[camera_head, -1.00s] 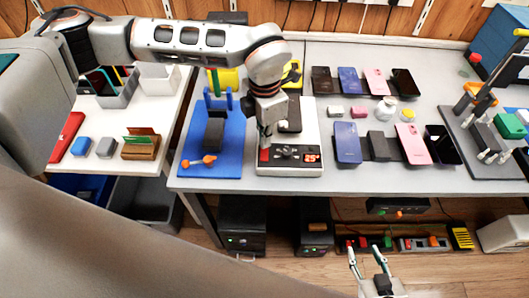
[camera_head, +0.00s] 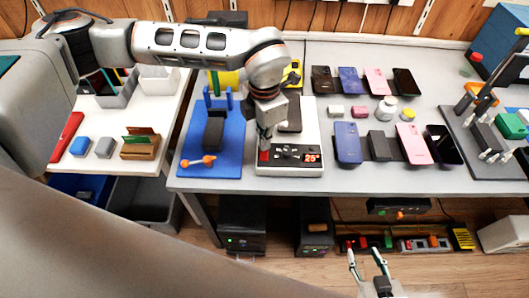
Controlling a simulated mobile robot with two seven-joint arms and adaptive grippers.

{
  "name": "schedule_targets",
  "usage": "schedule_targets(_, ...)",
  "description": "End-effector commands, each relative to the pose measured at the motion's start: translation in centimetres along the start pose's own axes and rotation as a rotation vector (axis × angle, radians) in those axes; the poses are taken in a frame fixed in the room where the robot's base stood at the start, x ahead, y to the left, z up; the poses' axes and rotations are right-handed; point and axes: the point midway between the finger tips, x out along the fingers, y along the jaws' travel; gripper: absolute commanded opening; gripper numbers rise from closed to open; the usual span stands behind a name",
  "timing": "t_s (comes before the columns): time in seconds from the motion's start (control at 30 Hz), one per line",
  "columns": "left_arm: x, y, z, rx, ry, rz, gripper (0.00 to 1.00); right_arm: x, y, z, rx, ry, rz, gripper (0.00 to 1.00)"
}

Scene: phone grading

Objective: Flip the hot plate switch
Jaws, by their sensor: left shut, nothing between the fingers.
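The hot plate (camera_head: 308,130) is a white unit on the grey table with a dark control panel along its front edge. The panel has a lit red display (camera_head: 312,157) reading about 25° on its right and a red switch (camera_head: 264,157) on its left. My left gripper (camera_head: 266,144) is shut and empty, pointing down at the switch end of the panel. I cannot tell whether its tips touch the switch. A dark phone (camera_head: 291,118) lies on the plate, partly hidden by my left arm. My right gripper (camera_head: 368,256) is open and empty, low in front of the table.
A blue mat (camera_head: 228,165) with a dark phone holder and an orange tool lies left of the hot plate. Several phones, including a blue one (camera_head: 347,142) and a pink one (camera_head: 413,143), lie to the right. The table's front strip is clear.

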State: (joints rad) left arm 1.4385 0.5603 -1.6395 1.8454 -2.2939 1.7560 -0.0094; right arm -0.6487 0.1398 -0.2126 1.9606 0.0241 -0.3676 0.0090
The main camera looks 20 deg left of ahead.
Motion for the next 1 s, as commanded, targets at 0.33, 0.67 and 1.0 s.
schedule_targets(0.33, 0.5, 0.0, 0.0, 0.0, 0.001, 0.0, 0.0, 0.1, 0.0, 0.2, 0.001, 0.0, 0.0, 0.4)
schedule_targets(0.67, 1.0, 0.0, 0.0, 0.0, 0.001, 0.0, 0.0, 0.2, -0.1, 0.4, 0.001, -0.002, -0.001, 0.4)
schedule_targets(1.0, 1.3, 0.0, 0.0, 0.0, 0.001, 0.0, 0.0, 0.2, -0.1, 0.6, 0.001, -0.004, -0.001, 0.4)
